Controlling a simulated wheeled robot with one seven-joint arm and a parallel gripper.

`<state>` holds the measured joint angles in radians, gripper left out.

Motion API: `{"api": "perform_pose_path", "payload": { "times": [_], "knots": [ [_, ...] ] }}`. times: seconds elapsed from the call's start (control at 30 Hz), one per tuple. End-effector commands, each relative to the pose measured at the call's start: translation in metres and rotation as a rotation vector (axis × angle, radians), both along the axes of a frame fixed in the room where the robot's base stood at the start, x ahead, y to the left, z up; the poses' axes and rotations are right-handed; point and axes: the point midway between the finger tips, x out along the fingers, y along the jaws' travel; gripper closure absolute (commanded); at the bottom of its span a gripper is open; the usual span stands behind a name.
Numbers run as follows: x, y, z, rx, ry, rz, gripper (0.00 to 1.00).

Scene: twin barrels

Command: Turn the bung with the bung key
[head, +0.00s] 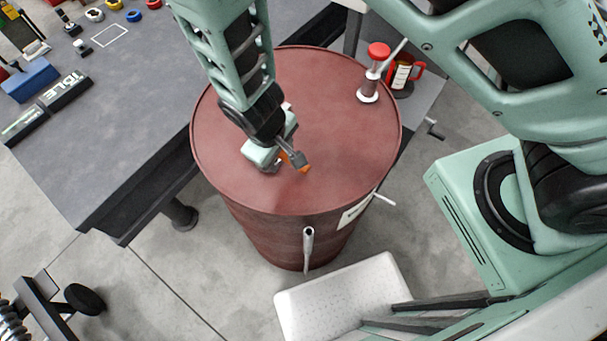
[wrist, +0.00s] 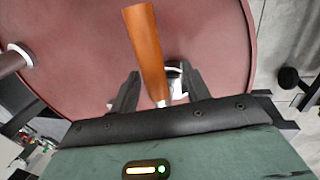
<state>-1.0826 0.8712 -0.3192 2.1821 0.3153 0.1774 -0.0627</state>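The bung key shows as an orange handle (wrist: 146,50) with a short pale metal shaft (wrist: 163,103) at its near end in the wrist view. In the head view only bits of orange (head: 304,169) show beside my fingers. My gripper (head: 297,159) is low over the lid of the dark red barrel (head: 335,125). In the wrist view its fingers (wrist: 160,80) stand apart on either side of the handle, with a visible gap on the right. A pale round fitting (wrist: 175,67), possibly the bung, is partly hidden behind the handle.
A pump-like post with a red knob (head: 378,52) stands on the lid's far right. A grey workbench (head: 120,140) lies left, and a white stool-like surface (head: 345,300) is in front. A metal handle (head: 308,240) sticks out at the barrel's front.

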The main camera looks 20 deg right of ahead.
Motion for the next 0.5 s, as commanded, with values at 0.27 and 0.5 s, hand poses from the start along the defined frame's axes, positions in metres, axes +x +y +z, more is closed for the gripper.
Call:
{"api": "perform_pose_path", "payload": {
  "times": [0.27,0.5],
  "knots": [
    [0.001,0.0,0.002,0.001,-0.003,-0.001,0.53],
    [0.0,0.005,0.024,0.005,-0.006,0.001,0.53]
  ]
}}
